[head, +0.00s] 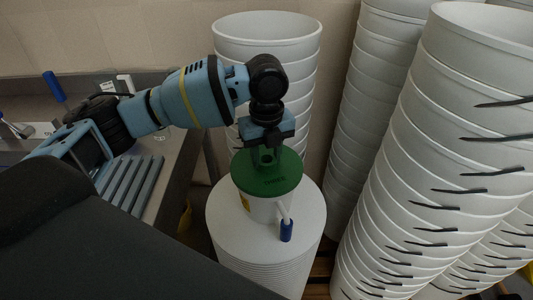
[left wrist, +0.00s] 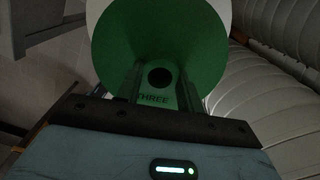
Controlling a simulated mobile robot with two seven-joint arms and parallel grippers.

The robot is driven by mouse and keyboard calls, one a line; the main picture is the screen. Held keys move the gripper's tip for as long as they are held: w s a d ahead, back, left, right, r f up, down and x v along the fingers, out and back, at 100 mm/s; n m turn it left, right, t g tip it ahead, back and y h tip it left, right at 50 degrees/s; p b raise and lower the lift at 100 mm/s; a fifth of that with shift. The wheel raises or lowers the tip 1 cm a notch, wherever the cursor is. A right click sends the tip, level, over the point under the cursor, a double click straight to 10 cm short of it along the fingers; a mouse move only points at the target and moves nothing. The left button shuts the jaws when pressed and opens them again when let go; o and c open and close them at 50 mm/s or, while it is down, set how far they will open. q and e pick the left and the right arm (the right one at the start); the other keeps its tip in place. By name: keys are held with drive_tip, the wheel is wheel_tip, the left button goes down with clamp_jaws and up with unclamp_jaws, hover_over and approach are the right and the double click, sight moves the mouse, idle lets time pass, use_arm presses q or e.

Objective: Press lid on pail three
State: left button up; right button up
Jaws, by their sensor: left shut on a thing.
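The green lid (head: 267,183), marked THREE, lies over the top of a small white pail (head: 262,211). The pail has a blue handle grip (head: 286,231) hanging at its front right. My left gripper (head: 266,153) points down at the lid's middle and is shut on the lid. In the left wrist view the lid (left wrist: 158,40) fills the upper middle, with the fingers on either side of a dark round spot. I cannot tell whether the lid's rim is fully seated. The pail's rim is hidden under the lid. My right gripper is not in view.
The pail stands on a white round stack (head: 265,262). Tall stacks of white buckets rise behind it (head: 266,30) and close on the right (head: 440,150). A grey bench (head: 180,170) with a ribbed rack (head: 130,183) and a blue marker-like object (head: 54,86) is on the left.

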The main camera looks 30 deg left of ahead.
use_arm(q)
drive_tip(key=o, duration=1.5)
drive_tip(key=shift+r, duration=3.5)
clamp_jaws()
